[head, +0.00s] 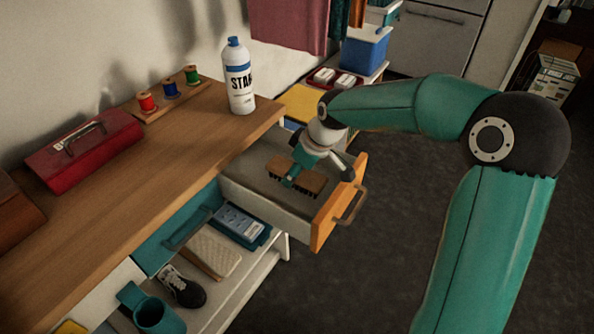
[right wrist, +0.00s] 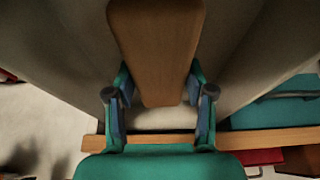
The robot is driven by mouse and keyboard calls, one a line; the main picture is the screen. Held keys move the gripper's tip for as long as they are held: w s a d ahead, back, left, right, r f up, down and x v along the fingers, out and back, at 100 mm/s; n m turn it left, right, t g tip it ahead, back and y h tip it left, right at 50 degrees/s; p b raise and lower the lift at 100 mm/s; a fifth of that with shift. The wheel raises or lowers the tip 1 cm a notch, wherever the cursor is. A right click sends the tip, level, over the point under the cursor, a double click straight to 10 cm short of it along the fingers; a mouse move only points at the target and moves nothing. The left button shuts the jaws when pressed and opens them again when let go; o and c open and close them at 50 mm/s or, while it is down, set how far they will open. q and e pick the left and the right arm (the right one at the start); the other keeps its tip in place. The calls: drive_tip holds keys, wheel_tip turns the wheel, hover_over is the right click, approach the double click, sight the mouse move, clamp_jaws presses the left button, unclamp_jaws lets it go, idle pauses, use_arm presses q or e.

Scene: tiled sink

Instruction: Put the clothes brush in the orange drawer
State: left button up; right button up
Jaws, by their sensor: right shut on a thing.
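The orange-fronted drawer (head: 324,226) is pulled open below the wooden worktop in the head view. My right gripper (head: 297,178) is inside the drawer's outline, shut on the wooden clothes brush (head: 311,182). The brush's dark bristles point down, low over the drawer floor; I cannot tell whether they touch it. In the right wrist view the brush's wooden back (right wrist: 155,50) sits between the two fingers (right wrist: 160,112), with the pale drawer interior around it. My left gripper is not in view.
A starch spray bottle (head: 239,77) stands near the worktop's end, above the drawer. A red box (head: 84,148) and thread spools (head: 168,90) stand farther left. Dark floor lies right of the drawer.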

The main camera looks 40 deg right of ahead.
drive_tip(key=shift+f+b, duration=0.5)
drive_tip(key=shift+f, duration=0.1)
drive_tip(key=o, duration=1.2)
drive_tip(key=shift+r+p, duration=0.45)
drive_tip(key=shift+r, duration=0.15)
drive_tip(key=p+v, duration=0.1)
drive_tip(key=v, duration=1.1)
drive_tip(key=shift+r, duration=0.1)
